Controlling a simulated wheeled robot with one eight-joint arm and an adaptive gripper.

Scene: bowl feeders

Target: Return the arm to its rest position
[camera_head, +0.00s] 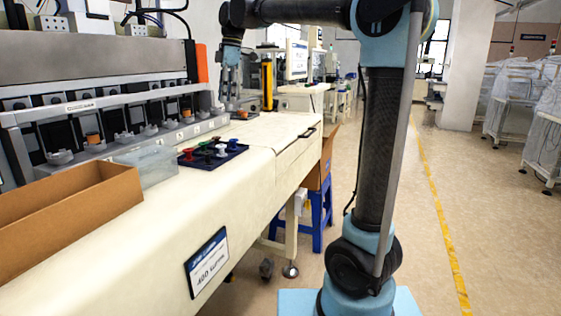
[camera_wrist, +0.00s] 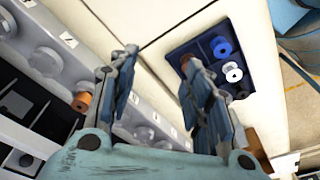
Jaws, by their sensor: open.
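My arm (camera_head: 375,140) rises on the right and reaches left across the top of the head view. My gripper (camera_head: 230,88) hangs down over the far end of the feeder row. In the wrist view my gripper (camera_wrist: 160,58) has its two blue-grey fingers spread apart, with nothing between them. The dark blue tray (camera_wrist: 178,54) with blue, white and darker parts lies below, beyond the right finger. The feeder row (camera_wrist: 55,20) lies on the left, with an orange part (camera_wrist: 82,101) in it.
On the cream bench (camera_head: 240,190) stand an open cardboard box (camera_head: 75,212), a clear bin (camera_head: 150,163) and the dark tray (camera_head: 228,156) with several small coloured parts. A blue stool (camera_head: 318,215) is beside the bench. The floor (camera_head: 480,215) on the right is clear.

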